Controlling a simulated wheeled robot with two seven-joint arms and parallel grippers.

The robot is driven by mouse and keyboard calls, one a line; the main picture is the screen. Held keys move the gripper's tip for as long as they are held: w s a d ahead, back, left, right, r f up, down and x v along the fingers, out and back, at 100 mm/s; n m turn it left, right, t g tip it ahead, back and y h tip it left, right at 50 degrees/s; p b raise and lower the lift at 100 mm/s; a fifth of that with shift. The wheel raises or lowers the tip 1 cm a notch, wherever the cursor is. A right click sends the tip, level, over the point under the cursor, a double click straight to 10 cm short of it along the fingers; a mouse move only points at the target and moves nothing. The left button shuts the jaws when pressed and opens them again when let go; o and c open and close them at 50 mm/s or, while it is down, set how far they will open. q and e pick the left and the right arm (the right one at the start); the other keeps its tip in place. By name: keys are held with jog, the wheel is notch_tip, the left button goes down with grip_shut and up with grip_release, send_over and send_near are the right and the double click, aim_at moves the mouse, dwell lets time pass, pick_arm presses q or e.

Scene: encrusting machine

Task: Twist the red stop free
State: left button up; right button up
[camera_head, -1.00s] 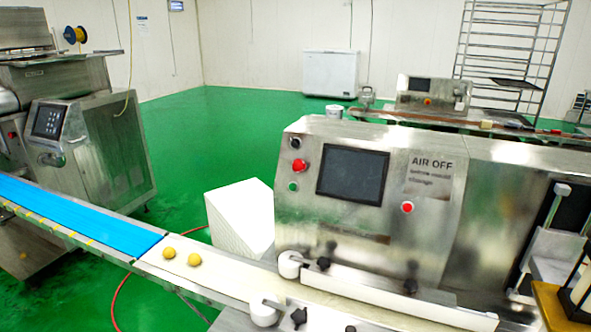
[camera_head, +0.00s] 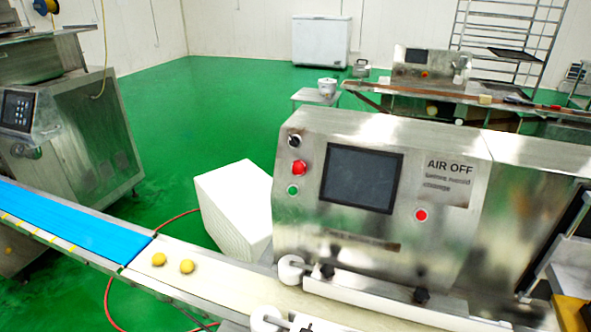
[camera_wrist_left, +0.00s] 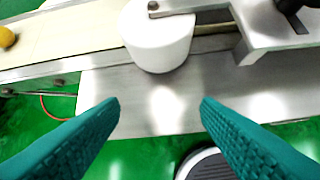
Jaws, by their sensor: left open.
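The red stop (camera_head: 299,168) is a round red knob on the left part of the steel machine's front panel (camera_head: 330,233). It sits between a black knob (camera_head: 294,141) above and a green button (camera_head: 293,190) below. A second, flatter red button (camera_head: 421,215) is to the right of the dark screen (camera_head: 362,178). My left gripper (camera_wrist_left: 160,104) is open and empty in the left wrist view, with its teal fingers wide apart. It is over the conveyor's steel edge, near a white roller (camera_wrist_left: 158,38). The red stop is not in that view. Neither gripper shows in the head view.
The conveyor belt (camera_head: 215,275), with two yellow balls (camera_head: 172,262), runs in front of the panel. White rollers (camera_head: 291,269) and a white guide bar (camera_head: 380,298) stick up along it. A white block (camera_head: 235,210) stands on the green floor left of the machine.

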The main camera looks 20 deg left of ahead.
pick_arm(q)
jog(key=w+r+t, duration=0.6)
jog(key=w+r, duration=0.7)
jog(key=r, duration=0.2)
jog(key=m+t+h, duration=0.2)
jog(key=t, duration=0.3)
send_near(297, 168)
jog(key=w+p, duration=0.1)
jog(key=w, duration=0.1)
jog(key=w+p, duration=0.1)
jog(key=w, duration=0.2)
jog(key=w+d+p, duration=0.1)
jog(key=w, duration=0.2)
jog(key=shift+w+f, duration=0.25)
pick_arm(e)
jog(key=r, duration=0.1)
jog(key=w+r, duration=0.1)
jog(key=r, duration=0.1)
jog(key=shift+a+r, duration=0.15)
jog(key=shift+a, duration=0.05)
